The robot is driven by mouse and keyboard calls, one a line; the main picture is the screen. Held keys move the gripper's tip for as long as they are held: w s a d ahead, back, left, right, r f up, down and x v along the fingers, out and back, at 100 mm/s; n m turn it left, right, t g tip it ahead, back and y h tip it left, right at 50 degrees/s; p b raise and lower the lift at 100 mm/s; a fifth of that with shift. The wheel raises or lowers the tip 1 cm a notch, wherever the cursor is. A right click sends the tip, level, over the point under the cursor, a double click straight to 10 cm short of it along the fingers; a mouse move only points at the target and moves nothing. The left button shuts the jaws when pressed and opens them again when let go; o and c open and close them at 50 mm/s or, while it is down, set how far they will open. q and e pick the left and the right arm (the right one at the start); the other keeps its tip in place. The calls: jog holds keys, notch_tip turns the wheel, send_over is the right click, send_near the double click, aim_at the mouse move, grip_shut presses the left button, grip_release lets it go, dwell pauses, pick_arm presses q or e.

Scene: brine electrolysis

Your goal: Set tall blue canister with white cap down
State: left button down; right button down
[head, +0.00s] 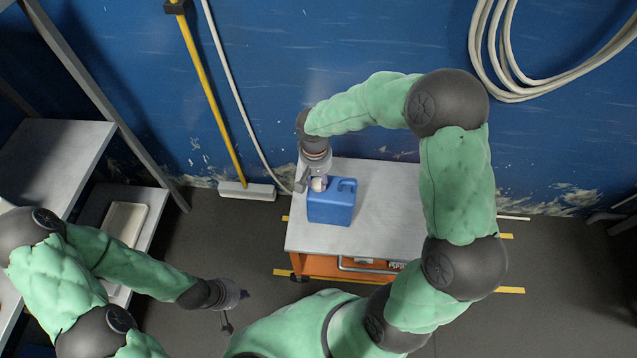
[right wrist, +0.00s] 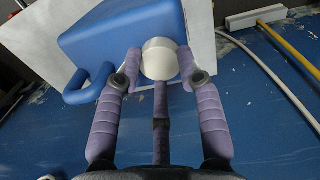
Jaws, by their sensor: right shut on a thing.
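The blue canister (head: 331,205) is over the left part of the grey top of an orange cart (head: 390,215) in the head view. It looks upright; whether its base touches the top cannot be told. My right gripper (head: 313,184) is shut on its white cap (head: 319,183). In the right wrist view, the fingers (right wrist: 160,72) close around the white cap (right wrist: 160,58), with the blue body (right wrist: 115,35) and its handle beyond. My left gripper (head: 240,295) hangs over the dark floor, away from the canister; its fingers are too small and dark to read.
A yellow-handled broom (head: 246,191) leans on the blue wall left of the cart. Grey shelves (head: 60,160) with a pale tray (head: 126,222) stand at the left. A coiled hose (head: 500,60) hangs on the wall. The cart top right of the canister is clear.

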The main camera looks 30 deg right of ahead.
jog(key=w+f, duration=0.1)
jog(key=w+d+f+b, duration=0.1)
jog(key=f, duration=0.1)
jog(key=w+d+f, duration=0.1)
jog(key=f, duration=0.1)
jog(key=shift+w, duration=0.35)
notch_tip(320, 180, down, 3)
jog(key=shift+w+f+b, duration=0.15)
jog(key=shift+f+b, duration=0.05)
jog(key=shift+b, duration=0.8)
jog(key=c, duration=0.8)
grip_release()
jog(key=shift+f, duration=0.15)
